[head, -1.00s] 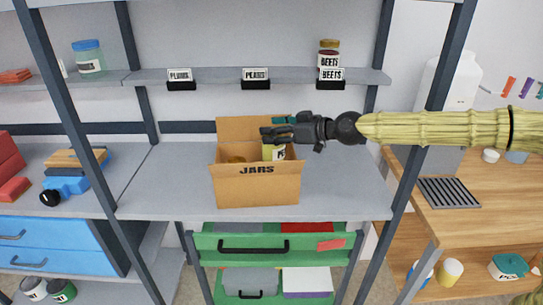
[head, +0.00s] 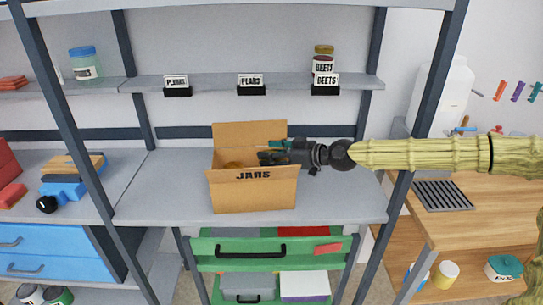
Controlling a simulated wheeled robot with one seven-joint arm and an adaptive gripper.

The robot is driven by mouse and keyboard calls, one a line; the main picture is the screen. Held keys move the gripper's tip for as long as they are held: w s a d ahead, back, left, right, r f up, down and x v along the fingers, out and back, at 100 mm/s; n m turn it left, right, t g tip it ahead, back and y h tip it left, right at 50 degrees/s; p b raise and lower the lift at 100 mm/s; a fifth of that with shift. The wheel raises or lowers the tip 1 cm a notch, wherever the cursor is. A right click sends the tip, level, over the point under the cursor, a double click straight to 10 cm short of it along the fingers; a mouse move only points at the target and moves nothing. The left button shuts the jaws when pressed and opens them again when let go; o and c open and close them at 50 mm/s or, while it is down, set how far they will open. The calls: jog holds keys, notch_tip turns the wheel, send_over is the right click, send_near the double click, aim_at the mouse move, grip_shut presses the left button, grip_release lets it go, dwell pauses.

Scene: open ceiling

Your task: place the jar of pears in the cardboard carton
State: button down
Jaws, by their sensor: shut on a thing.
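The cardboard carton (head: 252,194), marked JARS, stands open on the middle shelf with its back flap up. My gripper (head: 266,157) reaches in from the right, low over the carton's right half, its fingers just above the front wall. It is shut on the jar of pears, whose teal lid (head: 279,143) shows just behind the fingers. The jar's body is hidden by the carton's front wall and my gripper, so I cannot tell whether it touches the bottom. An orange-brown thing (head: 233,165), perhaps another jar's lid, shows in the carton's left half.
The upper shelf (head: 215,84) holds PLUMS and PEARS label holders with no jars behind them, and a beets jar (head: 323,62) behind its label. Shelf surface is free left of the carton. A dark upright post (head: 398,195) stands at right, close by my arm.

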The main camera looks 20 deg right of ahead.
jog(key=shift+f, duration=0.2)
jog(key=shift+a+f+b, duration=0.1)
jog(key=shift+f+b, duration=0.5)
jog(key=shift+b, duration=0.25)
jog(key=c, duration=0.8)
grip_release()
jog(key=shift+s+f, duration=0.1)
